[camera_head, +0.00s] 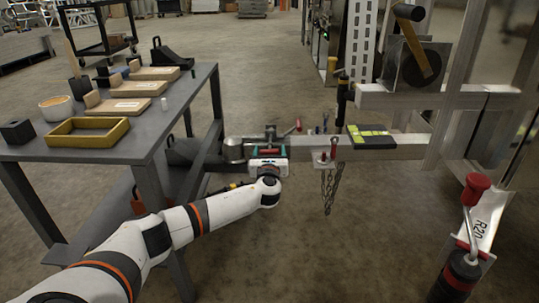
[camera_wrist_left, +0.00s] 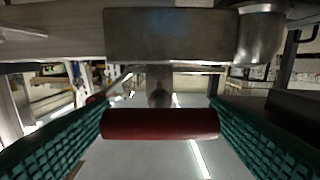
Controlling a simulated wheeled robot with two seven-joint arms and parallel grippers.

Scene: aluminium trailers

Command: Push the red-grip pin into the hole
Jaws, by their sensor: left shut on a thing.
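The red-grip pin shows between the fingers of my left gripper (camera_head: 268,153), with its red grip (camera_wrist_left: 160,124) lying crosswise between the two green ribbed pads in the left wrist view. The gripper is shut on this grip. Its grey shaft (camera_wrist_left: 159,88) points away from me, toward the underside of a metal block (camera_wrist_left: 170,35). In the head view the gripper is at the metal coupling end (camera_head: 236,149) of the trailer's drawbar (camera_head: 390,147). The hole is hidden, so I cannot tell how deep the shaft sits. My right gripper is out of view.
A grey table (camera_head: 95,149) with wooden blocks and a yellow tray (camera_head: 88,132) stands left, close to my left arm. Chains (camera_head: 329,190) hang from the drawbar. A red-knobbed crank (camera_head: 475,190) stands at the right front. Open floor lies below the drawbar.

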